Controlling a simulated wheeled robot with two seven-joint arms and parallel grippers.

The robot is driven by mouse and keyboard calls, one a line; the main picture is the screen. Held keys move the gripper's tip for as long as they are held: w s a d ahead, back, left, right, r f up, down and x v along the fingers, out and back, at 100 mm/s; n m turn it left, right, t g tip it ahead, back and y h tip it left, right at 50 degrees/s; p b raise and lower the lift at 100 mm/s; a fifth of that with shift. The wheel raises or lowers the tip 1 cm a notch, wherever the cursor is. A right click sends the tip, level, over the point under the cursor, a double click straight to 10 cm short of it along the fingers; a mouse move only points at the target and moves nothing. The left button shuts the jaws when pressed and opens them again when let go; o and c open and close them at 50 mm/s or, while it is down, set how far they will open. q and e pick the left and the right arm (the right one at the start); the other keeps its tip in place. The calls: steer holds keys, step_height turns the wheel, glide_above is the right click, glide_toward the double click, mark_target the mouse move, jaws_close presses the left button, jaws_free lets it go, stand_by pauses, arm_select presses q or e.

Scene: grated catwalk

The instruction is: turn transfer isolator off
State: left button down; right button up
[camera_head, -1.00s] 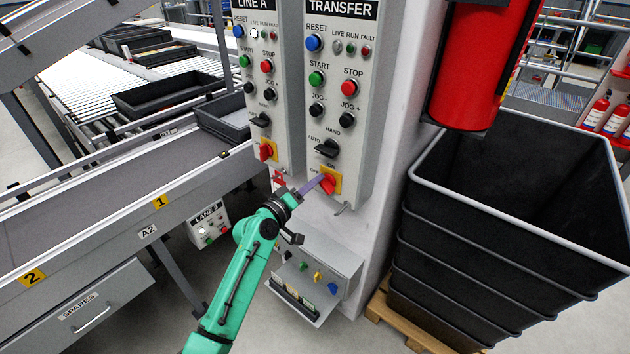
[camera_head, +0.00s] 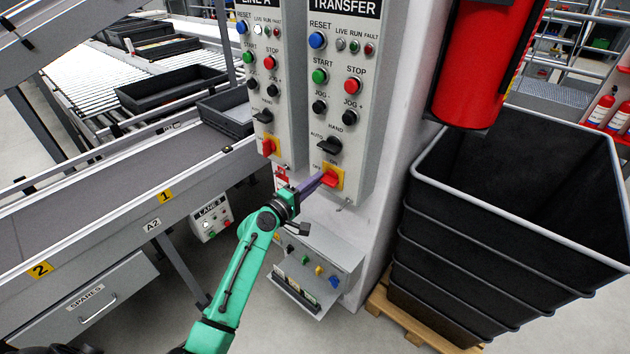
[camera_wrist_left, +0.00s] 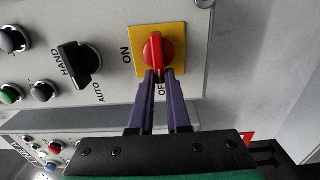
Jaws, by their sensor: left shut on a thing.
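The transfer isolator (camera_head: 330,179) is a red rotary handle on a yellow plate, low on the grey TRANSFER panel (camera_head: 352,110). The wrist view shows the red handle (camera_wrist_left: 152,50) lying along the line to the OFF mark, with ON off to its side. My left gripper (camera_head: 320,182) reaches up from below, its purple fingers at the handle. In the wrist view the fingers (camera_wrist_left: 159,76) are shut on the handle's near end, one on each side. The fingers partly cover the OFF lettering. My right gripper is not in view.
The LINE A panel (camera_head: 263,90) with a similar red isolator (camera_head: 269,147) stands close on the left. A black AUTO/HAND selector (camera_head: 330,145) sits just above. Stacked black bins (camera_head: 470,235) and a red cylinder (camera_head: 478,75) stand right.

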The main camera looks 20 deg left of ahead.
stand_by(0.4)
arm_select(q)
steer(key=c, duration=0.9)
jaws_free()
steer(key=b+v, duration=0.3)
steer(key=v, duration=1.1)
steer(key=shift+s, duration=0.25)
steer(key=shift+f, duration=0.1)
